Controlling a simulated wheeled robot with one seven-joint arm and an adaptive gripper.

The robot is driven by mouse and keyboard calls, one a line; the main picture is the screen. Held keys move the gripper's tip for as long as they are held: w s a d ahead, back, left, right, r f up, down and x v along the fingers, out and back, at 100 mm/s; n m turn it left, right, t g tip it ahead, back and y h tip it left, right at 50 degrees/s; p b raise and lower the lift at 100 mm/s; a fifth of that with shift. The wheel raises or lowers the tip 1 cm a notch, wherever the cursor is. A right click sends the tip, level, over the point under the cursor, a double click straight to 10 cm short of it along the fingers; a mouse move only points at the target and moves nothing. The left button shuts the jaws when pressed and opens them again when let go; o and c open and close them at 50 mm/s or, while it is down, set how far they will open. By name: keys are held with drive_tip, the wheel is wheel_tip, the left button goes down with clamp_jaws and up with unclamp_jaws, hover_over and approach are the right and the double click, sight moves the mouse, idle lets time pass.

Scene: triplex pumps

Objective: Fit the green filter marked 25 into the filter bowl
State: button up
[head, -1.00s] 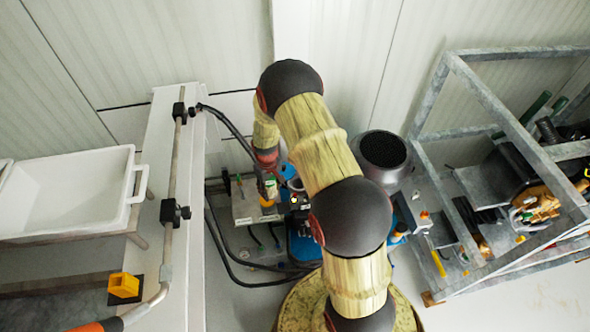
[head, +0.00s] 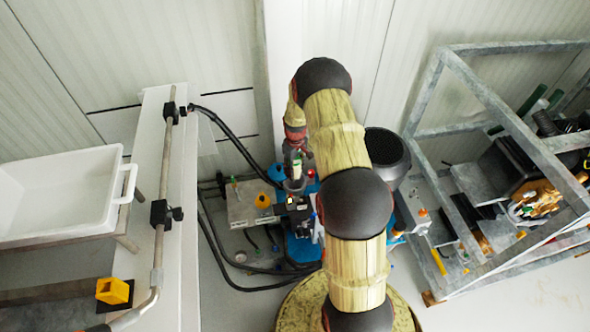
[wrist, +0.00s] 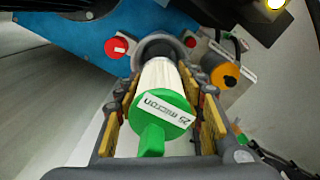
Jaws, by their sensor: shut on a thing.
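The green filter marked 25 (wrist: 165,107) has a green end cap with a tab, a white label reading 25 MICRON upside down, and a white pleated body. My gripper (wrist: 170,115) is shut on it, with yellow-padded fingers on both sides; it also shows in the head view (head: 296,158). The filter bowl (wrist: 157,47) is a dark grey round opening just beyond the filter's far end, and it shows in the head view (head: 295,185) below my gripper. The filter covers part of the opening. I cannot tell whether its far end is inside.
A red knob (wrist: 116,47) on a blue unit sits left of the bowl. A grey box with an orange knob (head: 262,200) is beside it, with black hoses around. A dark cylinder (head: 387,155) stands to the right, a metal frame (head: 490,90) further right, a white tub (head: 60,195) left.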

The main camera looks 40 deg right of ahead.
sight(295, 160)
drive_tip(key=shift+f+b, duration=1.55)
drive_tip(key=shift+f, duration=1.35)
drive_tip(key=shift+f+b, duration=0.65)
drive_tip(key=shift+f, duration=0.7)
drive_tip(key=o, duration=1.5)
wheel_tip(295, 160, up, 12)
drive_tip(key=shift+r, duration=0.1)
